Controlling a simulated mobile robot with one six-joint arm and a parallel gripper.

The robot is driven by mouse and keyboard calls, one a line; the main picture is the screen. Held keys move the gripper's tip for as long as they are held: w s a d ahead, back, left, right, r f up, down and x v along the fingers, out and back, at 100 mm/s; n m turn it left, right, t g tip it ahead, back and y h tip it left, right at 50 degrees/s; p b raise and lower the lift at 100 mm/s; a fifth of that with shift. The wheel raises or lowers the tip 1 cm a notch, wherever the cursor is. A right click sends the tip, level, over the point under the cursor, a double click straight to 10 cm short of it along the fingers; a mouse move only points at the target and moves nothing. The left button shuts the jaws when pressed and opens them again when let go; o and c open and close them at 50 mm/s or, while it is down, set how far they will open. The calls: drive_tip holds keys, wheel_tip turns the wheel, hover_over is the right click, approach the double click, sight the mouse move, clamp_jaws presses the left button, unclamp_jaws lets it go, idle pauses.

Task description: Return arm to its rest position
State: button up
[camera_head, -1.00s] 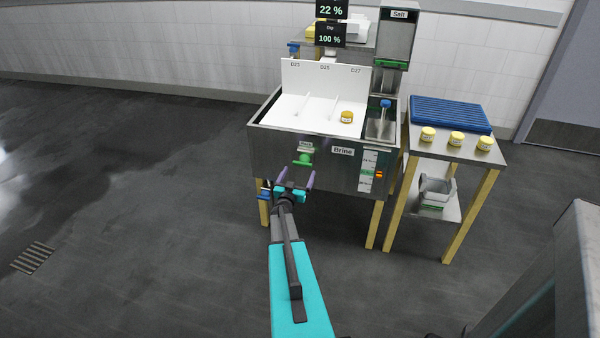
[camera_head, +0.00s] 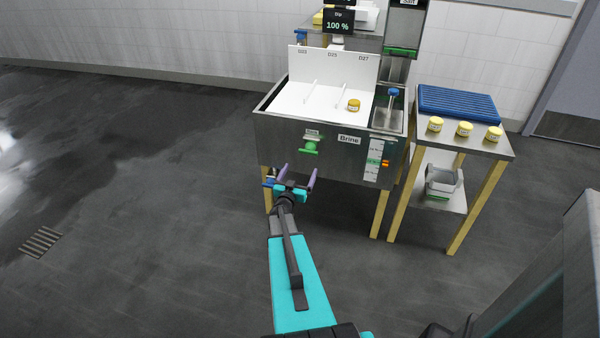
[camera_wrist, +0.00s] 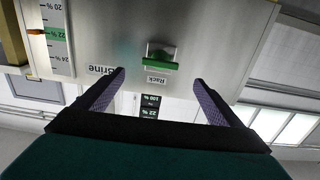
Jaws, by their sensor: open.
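My gripper (camera_head: 297,174) is open and empty in the head view, its purple fingers spread in front of the brine tank's lower front. It also shows in the wrist view (camera_wrist: 158,82), with the two fingers wide apart and nothing between them. The steel brine tank (camera_head: 275,138) stands beyond it. The green rack handle (camera_head: 310,147) on the tank front is above and beyond the fingertips; in the wrist view the handle (camera_wrist: 155,65) is clear of the fingers. My arm extends forward from the bottom of the head view.
A yellow cheese (camera_head: 354,105) sits in the white rack. To the right, a side table (camera_head: 480,149) holds several yellow cheeses and a blue grate (camera_head: 458,104); a metal container (camera_head: 443,182) is on its lower shelf. The floor to the left is clear, with a drain (camera_head: 41,242).

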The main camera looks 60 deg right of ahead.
idle(0.3)
drive_tip(key=w+a+f+n+t+y+p, duration=0.1)
drive_tip(key=w+a+f+n+t+y, duration=0.1)
drive_tip(key=w+a, duration=0.55)
drive_tip(key=w+a+f+n+t+y, duration=0.15)
drive_tip(key=w+a, duration=0.25)
drive_tip(key=a, duration=0.6)
drive_tip(key=w+a+f+n+t+y+p, duration=0.1)
drive_tip(key=w+a+f+n+t+y, duration=0.15)
drive_tip(key=w+a, duration=0.45)
drive_tip(key=s+a+f+n+y, duration=0.1)
drive_tip(key=a+f+n+y, duration=0.3)
drive_tip(key=a, duration=1)
drive_tip(key=s+a+f+n+y, duration=0.15)
drive_tip(key=a+f+y, duration=0.3)
drive_tip(key=a, duration=0.95)
drive_tip(key=s+a+f+n+g+y+p, duration=0.1)
drive_tip(key=s+a+f+n+g+y, duration=0.5)
drive_tip(key=s+a, duration=1)
drive_tip(key=s+d+m+g+h, duration=0.2)
drive_tip(key=s+g, duration=0.8)
drive_tip(key=s, duration=1.2)
drive_tip(key=shift+s+m+g+h, duration=0.3)
drive_tip(key=shift+s+m+h, duration=0.1)
drive_tip(key=shift+m+h, duration=0.2)
